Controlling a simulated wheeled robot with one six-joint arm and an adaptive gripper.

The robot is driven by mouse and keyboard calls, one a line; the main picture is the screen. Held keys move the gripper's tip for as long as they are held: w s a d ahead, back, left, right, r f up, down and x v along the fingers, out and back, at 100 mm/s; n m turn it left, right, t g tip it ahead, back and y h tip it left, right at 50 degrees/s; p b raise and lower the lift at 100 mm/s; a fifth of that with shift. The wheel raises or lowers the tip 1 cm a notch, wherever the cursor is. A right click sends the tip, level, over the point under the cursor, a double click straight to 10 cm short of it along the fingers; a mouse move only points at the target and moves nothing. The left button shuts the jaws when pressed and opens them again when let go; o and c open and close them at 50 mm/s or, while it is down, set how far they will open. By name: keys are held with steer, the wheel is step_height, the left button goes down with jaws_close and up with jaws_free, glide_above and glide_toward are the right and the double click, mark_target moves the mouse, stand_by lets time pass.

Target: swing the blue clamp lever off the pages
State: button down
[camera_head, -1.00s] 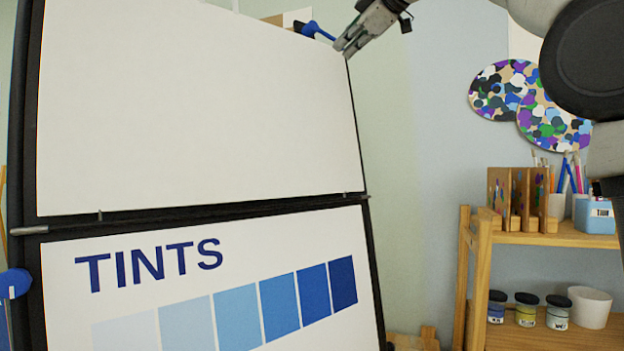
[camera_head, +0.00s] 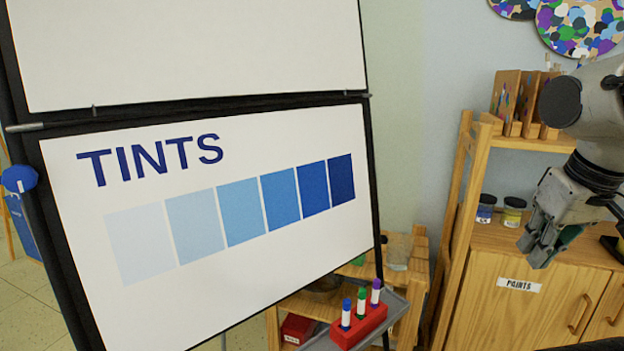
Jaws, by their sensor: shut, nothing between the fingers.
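The blue clamp lever at the top of the flip chart is out of view. The upper white page (camera_head: 190,45) shows only in its lower part. The lower page (camera_head: 110,225) reads TINTS above a row of blue squares. My gripper (camera_head: 532,250) is shut and empty at the right, well apart from the chart, in front of the wooden cabinet as seen here. A round blue knob (camera_head: 18,178) sits at the chart's left edge.
A red block (camera_head: 358,328) with several markers stands on a grey ledge at the chart's lower right. A wooden shelf and cabinet (camera_head: 515,315) with paint jars (camera_head: 512,213) stands at the right. Painted palettes (camera_head: 580,25) hang above.

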steer(key=shift+s+d+r+m+t, duration=0.3)
steer(key=shift+d+r+t, duration=0.1)
steer(key=shift+d+r, duration=0.25)
steer(key=w+a+r+n+t+y, duration=0.1)
steer(key=w+a+r+t, duration=0.45)
steer(key=w+r, duration=0.95)
steer(key=w+a+r+n+t+y, duration=0.1)
steer(key=w+a+r+t, duration=0.2)
steer(key=w+a+r, duration=0.85)
steer(key=w+a+r+t+y, duration=0.1)
steer(key=w+r+t+y, duration=0.3)
steer(key=r, duration=0.6)
steer(key=w+a+r+t, duration=0.15)
steer(key=w+r, duration=0.35)
steer(key=r, duration=0.6)
steer(key=s+a+r+n+t+y, duration=0.1)
steer(key=s+r+y, duration=0.1)
steer(key=r, duration=0.4)
steer(key=s+a+r+t+y, duration=0.1)
steer(key=s+a+r+y, duration=0.1)
steer(key=r, duration=0.4)
steer(key=shift+s+r+n+y, duration=0.4)
steer(key=shift+s+y, duration=0.2)
steer(key=shift+y, duration=0.5)
